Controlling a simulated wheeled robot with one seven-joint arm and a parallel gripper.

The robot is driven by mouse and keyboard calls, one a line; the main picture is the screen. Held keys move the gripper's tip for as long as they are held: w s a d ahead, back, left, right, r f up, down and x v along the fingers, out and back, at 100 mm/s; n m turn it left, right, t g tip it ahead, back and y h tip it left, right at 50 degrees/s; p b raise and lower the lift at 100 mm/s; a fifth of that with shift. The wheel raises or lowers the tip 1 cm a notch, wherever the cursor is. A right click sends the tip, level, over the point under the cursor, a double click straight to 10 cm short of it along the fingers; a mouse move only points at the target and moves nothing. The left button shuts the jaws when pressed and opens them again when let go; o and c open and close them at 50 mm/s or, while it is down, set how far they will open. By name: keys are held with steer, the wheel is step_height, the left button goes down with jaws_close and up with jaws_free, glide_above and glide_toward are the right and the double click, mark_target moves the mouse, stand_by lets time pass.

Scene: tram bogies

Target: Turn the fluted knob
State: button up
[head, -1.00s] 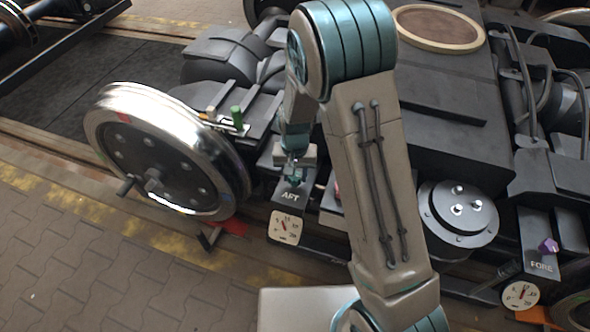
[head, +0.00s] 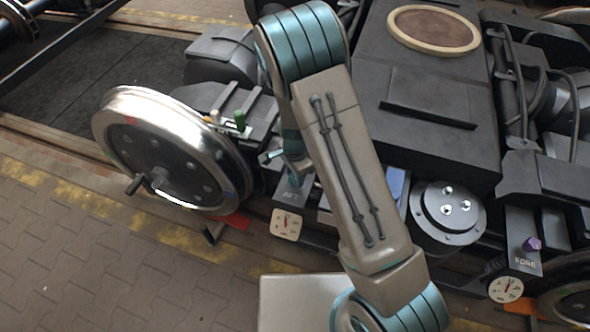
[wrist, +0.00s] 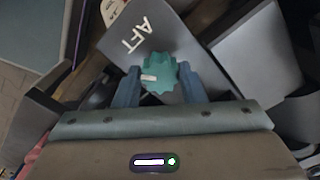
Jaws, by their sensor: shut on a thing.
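The teal fluted knob (wrist: 158,73) sits on the dark plate marked AFT (wrist: 190,40), a white mark on its left side. My gripper (wrist: 160,80) is shut on the knob, a blue finger on either side. In the head view my gripper (head: 297,178) is over the AFT plate (head: 291,197), and the knob is mostly hidden. A white dial gauge (head: 286,224) with a red needle hangs just below this plate. A second, purple knob (head: 532,243) sits on the FORE plate (head: 525,263) at the far right, above its own gauge (head: 505,289).
A shiny wheel (head: 165,150) with a crank handle (head: 135,185) stands left of the AFT plate. A round bolted cover (head: 448,212) lies to the right. Paved floor (head: 90,260) is clear at the front left.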

steer(key=shift+m+p, duration=1.1)
steer(key=shift+m, duration=0.8)
steer(key=o, duration=1)
step_height(320, 180, up, 14)
steer(key=p, duration=0.3)
steer(key=shift+f, duration=0.1)
